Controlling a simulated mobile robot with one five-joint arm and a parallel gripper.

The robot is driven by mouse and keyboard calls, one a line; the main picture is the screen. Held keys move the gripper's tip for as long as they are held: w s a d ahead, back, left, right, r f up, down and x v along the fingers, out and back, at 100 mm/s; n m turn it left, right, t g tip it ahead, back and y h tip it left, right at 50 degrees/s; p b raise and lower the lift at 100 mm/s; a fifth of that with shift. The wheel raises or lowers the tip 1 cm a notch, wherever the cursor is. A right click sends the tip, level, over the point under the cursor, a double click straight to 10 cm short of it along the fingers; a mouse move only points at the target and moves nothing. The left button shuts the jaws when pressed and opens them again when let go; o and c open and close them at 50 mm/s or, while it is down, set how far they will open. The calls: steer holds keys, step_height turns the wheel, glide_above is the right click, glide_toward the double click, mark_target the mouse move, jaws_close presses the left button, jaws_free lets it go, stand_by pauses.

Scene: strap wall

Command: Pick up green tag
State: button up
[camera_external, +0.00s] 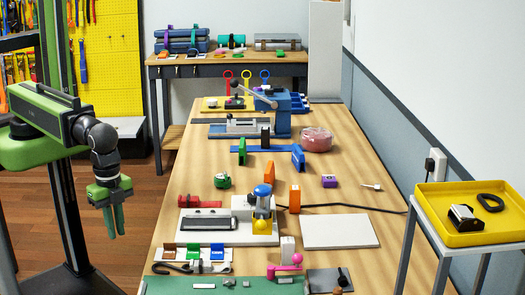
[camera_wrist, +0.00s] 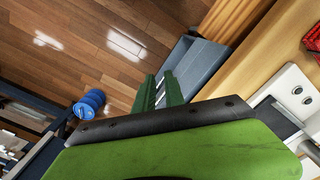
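A small green piece (camera_external: 217,253) that looks like the green tag stands on a white strip near the front left of the long bench, beside a blue one (camera_external: 193,253) and a brown one (camera_external: 168,251). My gripper (camera_external: 114,230) hangs fingers-down to the left of the bench, over the floor and well apart from the tags. Its two green fingers (camera_wrist: 160,88) show a narrow gap with nothing between them. The green tag cannot be made out in the wrist view.
The wooden bench (camera_external: 385,235) holds several tools, a white block fixture (camera_external: 240,233) behind the tags and a green mat (camera_external: 160,285) in front. A grey bin (camera_wrist: 200,62) lies below the fingers. A yellow tray (camera_external: 450,205) stands at right.

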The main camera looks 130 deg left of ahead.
step_height(320, 180, up, 19)
steer(key=n+p, duration=0.9)
steer(key=p, duration=1)
glide_above(193, 243)
step_height(193, 243, down, 19)
steer(key=b, duration=1.8)
steer(key=shift+r, duration=0.45)
jaws_close()
